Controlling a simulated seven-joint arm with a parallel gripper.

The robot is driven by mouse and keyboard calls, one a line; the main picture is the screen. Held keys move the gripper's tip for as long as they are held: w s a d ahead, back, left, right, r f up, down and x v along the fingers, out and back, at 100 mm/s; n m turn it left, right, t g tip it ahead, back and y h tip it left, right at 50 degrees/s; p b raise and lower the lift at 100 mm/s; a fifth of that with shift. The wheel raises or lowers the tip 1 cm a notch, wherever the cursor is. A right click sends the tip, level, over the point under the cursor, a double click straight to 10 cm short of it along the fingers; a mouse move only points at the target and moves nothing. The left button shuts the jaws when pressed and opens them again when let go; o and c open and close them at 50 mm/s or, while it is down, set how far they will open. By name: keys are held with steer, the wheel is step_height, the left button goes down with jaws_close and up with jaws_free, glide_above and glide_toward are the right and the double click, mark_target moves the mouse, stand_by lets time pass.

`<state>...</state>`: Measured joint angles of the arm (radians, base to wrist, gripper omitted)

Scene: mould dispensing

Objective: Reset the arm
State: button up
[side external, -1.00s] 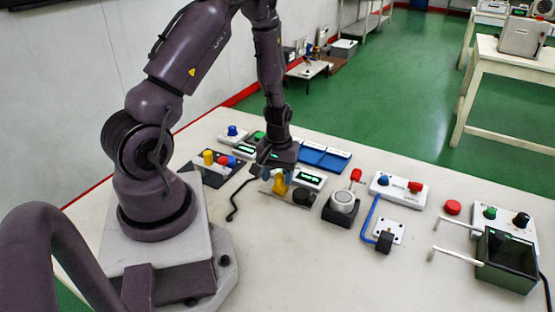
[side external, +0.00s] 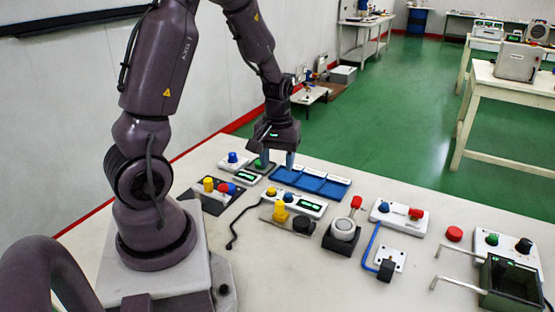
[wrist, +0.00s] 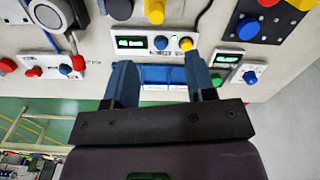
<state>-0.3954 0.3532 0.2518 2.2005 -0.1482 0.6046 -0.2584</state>
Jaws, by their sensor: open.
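My gripper (side external: 277,163) is raised above the table in the side external view, near the left end of the blue tray (side external: 330,188). Its two blue fingers point down and stand apart. In the wrist view, my gripper (wrist: 160,80) shows its fingers spread with nothing between them. The blue tray (wrist: 165,75) appears behind and between the fingers there, partly hidden. The arm is bent at the elbow, with the forearm sloping down to the gripper.
Beneath and beside the gripper are a display panel with a yellow knob (side external: 297,203), a black panel with coloured knobs (side external: 216,195) and a white round device (side external: 343,229). A dark open box (side external: 511,284) stands at the right. Bare table lies in front.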

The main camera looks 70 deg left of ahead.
steer(key=s+d+r+m+t, duration=0.2)
steer(key=d+r+m, duration=0.3)
steer(key=d+r, duration=0.4)
steer(key=s+d+r+m+t, duration=0.3)
steer(key=d+r+m, duration=0.3)
steer(key=d+r, duration=0.3)
steer(key=shift+s+d+r+m+t, duration=0.25)
steer(key=shift+s+r+m+t, duration=0.05)
steer(key=shift+s+r, duration=0.3)
